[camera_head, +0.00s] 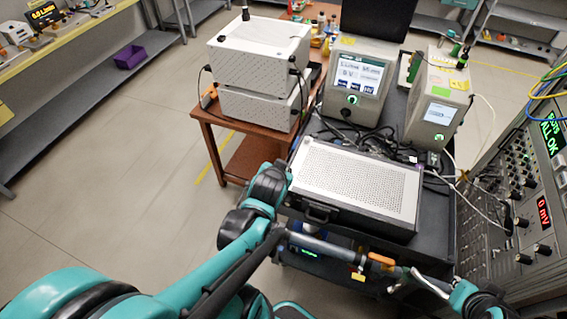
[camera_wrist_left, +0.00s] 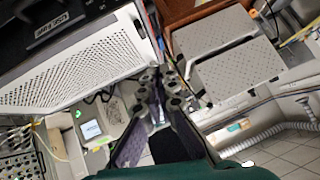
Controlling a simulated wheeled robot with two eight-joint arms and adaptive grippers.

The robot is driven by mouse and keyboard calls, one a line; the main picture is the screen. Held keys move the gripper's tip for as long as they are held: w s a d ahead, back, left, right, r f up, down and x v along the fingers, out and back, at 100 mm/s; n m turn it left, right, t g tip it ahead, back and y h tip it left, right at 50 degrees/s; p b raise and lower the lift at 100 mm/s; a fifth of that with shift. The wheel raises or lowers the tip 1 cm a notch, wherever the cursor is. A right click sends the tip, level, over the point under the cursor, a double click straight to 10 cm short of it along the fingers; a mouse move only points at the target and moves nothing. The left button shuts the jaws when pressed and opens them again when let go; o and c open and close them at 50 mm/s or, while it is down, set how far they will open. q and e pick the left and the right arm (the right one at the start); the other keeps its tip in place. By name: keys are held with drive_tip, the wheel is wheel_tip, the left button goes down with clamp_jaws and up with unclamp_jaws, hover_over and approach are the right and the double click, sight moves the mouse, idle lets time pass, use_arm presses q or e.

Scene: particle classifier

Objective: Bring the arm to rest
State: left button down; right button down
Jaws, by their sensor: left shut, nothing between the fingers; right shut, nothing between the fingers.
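My left arm (camera_head: 215,255) comes in from the lower left of the head view, bent beside the cart's front left corner. Its gripper cannot be made out there. In the left wrist view my left gripper (camera_wrist_left: 163,80) is shut with nothing in it, and the boxes show beyond its fingers.
A black cart (camera_head: 437,235) carries a perforated instrument box (camera_head: 357,182), cables and two display units (camera_head: 358,82). A wooden table (camera_head: 203,117) holds stacked white boxes (camera_head: 258,52). An instrument rack (camera_head: 520,205) stands close on the right. The floor (camera_head: 110,190) at left is clear.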

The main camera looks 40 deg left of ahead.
use_arm(q)
drive_tip(key=shift+s+r, duration=0.1)
drive_tip(key=shift+r, duration=0.1)
drive_tip(key=s+d+f+m+h+b, duration=0.1)
drive_tip(key=s+d+f+h+b, duration=0.1)
drive_tip(key=d+b, duration=0.3)
drive_tip(key=s+d+f+m+g+h+b, duration=0.1)
drive_tip(key=d+b, duration=0.4)
drive_tip(key=d, duration=0.6)
wheel_tip(320, 180, down, 2)
drive_tip(key=shift+s+f+h, duration=0.15)
drive_tip(key=shift+s+h, duration=0.35)
drive_tip(key=shift+h, duration=0.3)
drive_tip(key=shift+a, duration=0.1)
